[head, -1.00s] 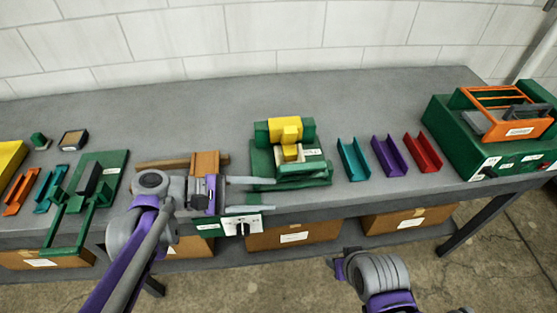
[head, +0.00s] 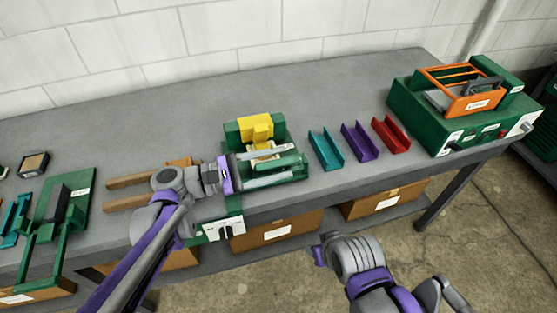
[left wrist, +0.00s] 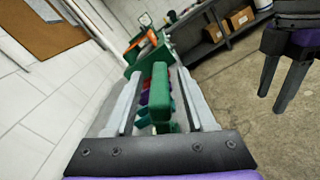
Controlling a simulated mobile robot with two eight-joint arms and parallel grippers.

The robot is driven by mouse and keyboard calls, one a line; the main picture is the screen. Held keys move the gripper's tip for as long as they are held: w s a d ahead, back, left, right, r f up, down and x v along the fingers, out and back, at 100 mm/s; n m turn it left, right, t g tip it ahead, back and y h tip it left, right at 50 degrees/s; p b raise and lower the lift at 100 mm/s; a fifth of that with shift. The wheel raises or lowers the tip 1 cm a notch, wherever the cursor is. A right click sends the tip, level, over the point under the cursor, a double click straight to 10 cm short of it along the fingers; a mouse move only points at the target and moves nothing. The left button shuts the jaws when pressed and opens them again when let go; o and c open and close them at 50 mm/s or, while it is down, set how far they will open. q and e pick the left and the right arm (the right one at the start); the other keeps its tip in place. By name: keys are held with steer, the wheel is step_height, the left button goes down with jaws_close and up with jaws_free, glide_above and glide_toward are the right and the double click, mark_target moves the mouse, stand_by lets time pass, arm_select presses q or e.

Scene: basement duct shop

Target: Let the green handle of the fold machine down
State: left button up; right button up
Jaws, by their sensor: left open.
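The fold machine (head: 247,176) is a green machine with a yellow block (head: 256,128) on top, standing at the bench's front edge. Its green handle (head: 276,164) is a bar along the front of the machine. My left gripper (head: 292,163) is open, with one finger on each side of this bar. In the left wrist view the green handle (left wrist: 160,95) stands between the two spread fingers, with a gap visible on both sides. My right gripper (left wrist: 276,92) hangs over the floor at the right of the left wrist view, its fingers apart and empty.
Teal (head: 326,150), purple (head: 360,142) and red (head: 391,133) channels lie right of the machine. A green machine with an orange frame (head: 466,91) stands at the bench's right end. Wooden strips (head: 125,203) lie near my left arm. Cardboard boxes (head: 277,232) sit below.

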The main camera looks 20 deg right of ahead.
arm_select(q)
steer(key=shift+d, duration=0.35)
jaws_close()
stand_by(1.2)
